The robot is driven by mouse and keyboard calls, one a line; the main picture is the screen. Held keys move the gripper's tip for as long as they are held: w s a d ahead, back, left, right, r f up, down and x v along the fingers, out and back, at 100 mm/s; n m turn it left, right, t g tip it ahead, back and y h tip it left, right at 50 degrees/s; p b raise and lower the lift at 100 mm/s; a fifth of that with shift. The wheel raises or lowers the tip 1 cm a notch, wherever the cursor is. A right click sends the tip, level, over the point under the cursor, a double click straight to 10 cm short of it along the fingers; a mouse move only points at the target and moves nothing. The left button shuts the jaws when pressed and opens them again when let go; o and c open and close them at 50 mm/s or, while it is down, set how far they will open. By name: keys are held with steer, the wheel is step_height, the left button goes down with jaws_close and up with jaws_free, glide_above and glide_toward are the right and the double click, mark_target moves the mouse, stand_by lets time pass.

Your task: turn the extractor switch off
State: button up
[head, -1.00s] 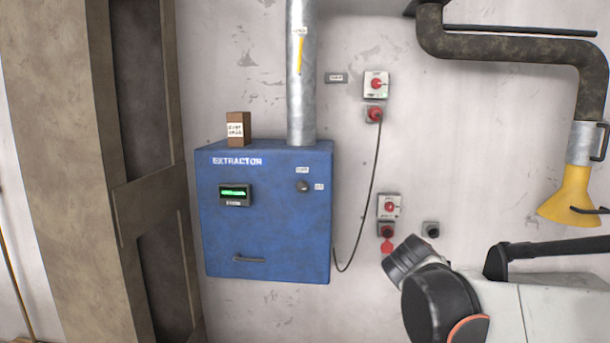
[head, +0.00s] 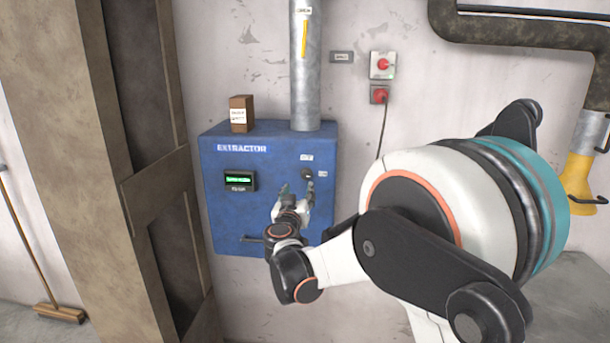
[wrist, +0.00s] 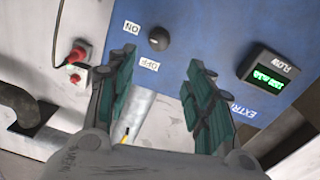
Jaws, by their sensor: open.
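The blue extractor box (head: 225,215) hangs on the wall, with a small dark round switch knob (head: 307,174) at its upper right. The knob also shows in the wrist view (wrist: 159,39), near an ON label (wrist: 131,27) and an OFF label (wrist: 148,64). The knob's pointing direction is too small to tell. My gripper (head: 296,188) is open and empty in front of the box, just below and left of the knob. In the wrist view its two green-padded fingers (wrist: 162,60) are spread, and the knob lies beyond them, between their lines, apart from both.
A green-lit flow display (head: 239,180) and a handle (head: 252,239) are on the box front. A small brown box (head: 241,114) and a metal duct (head: 305,80) stand on top. Red switches (head: 382,65) are on the wall at right. A wooden post (head: 80,150) stands at left.

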mark_target(305, 176)
steer(key=w, duration=0.8)
steer(key=w+d, duration=0.1)
steer(key=w, duration=0.3)
steer(key=shift+w, duration=0.2)
steer(key=c, duration=1.1)
